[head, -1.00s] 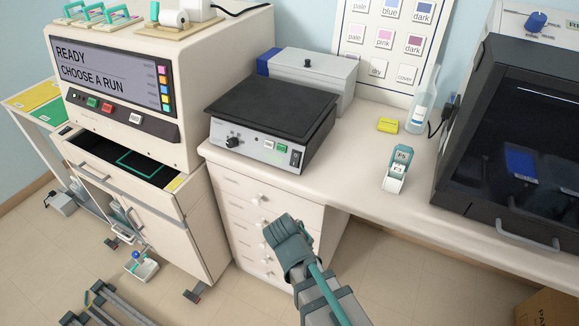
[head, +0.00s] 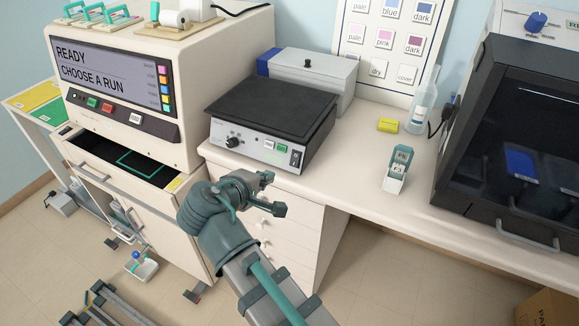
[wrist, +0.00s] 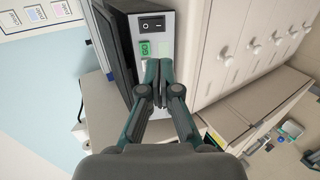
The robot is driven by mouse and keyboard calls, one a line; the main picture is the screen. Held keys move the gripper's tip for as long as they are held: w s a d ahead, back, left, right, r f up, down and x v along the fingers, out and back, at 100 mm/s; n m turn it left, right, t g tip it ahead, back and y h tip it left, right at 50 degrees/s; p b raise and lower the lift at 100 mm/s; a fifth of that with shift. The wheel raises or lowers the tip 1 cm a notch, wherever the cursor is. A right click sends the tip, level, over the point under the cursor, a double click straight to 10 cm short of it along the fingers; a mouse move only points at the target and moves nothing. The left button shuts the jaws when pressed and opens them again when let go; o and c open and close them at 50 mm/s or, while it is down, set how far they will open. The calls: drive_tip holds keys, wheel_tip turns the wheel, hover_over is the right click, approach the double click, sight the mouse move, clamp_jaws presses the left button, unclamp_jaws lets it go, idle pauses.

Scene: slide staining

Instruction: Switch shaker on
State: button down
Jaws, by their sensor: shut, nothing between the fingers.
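The shaker (head: 270,105) stands on the bench, with a black flat top and a grey front panel. The panel carries a round knob (head: 232,142), a green button (head: 283,148) and a black rocker switch (head: 296,159) at its right end. In the wrist view the rocker switch (wrist: 152,24) and green button (wrist: 145,48) show beyond the fingertips; which way the rocker is set I cannot tell. My gripper (head: 266,180) is shut and empty, in front of and below the panel. In the wrist view my gripper (wrist: 158,68) points toward the panel and hides part of it.
A drawer cabinet (head: 240,190) with white knobs is under the shaker. A staining machine (head: 160,80) with an open drawer stands left. A grey box (head: 318,72) is behind the shaker. A small labelled dispenser (head: 397,172) and yellow block (head: 387,125) are right on the bench.

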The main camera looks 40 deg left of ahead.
sight(294, 165)
drive_tip(key=shift+w+f, duration=0.1)
drive_tip(key=p+x, duration=0.2)
drive_tip(key=x, duration=1.1)
drive_tip(key=shift+w+f, duration=0.2)
drive_tip(key=shift+w, duration=0.15)
drive_tip(key=shift+w+f, duration=0.1)
drive_tip(key=shift+w, duration=0.05)
